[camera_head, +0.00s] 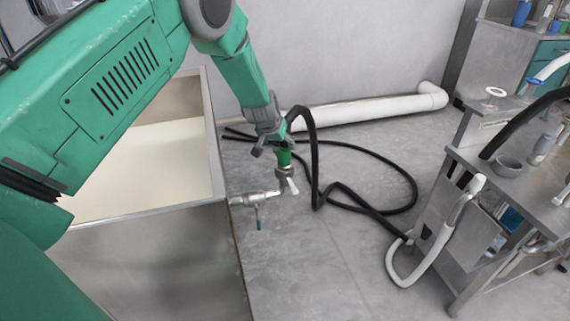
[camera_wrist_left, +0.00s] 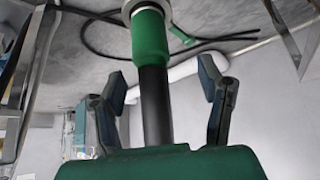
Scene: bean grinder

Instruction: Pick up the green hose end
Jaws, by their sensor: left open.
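The green hose end (camera_head: 283,157) sits upright at the pipe fitting (camera_head: 265,198) beside the metal tank, with the black hose (camera_head: 313,165) arching from its top. In the left wrist view the green hose end (camera_wrist_left: 150,36) is just beyond the fingertips, joined to the black hose (camera_wrist_left: 156,105). My left gripper (camera_head: 268,140) is right at the hose end. In the wrist view its open fingers (camera_wrist_left: 162,76) stand on either side of the black hose, apparently not touching it. My right gripper is not in view.
The metal tank (camera_head: 219,165) with pale contents stands to the left. The black hose loops over the floor to the right. A white pipe (camera_head: 370,109) runs along the wall. A metal workbench (camera_head: 515,185) with a bowl (camera_head: 507,166) and hoses stands at right.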

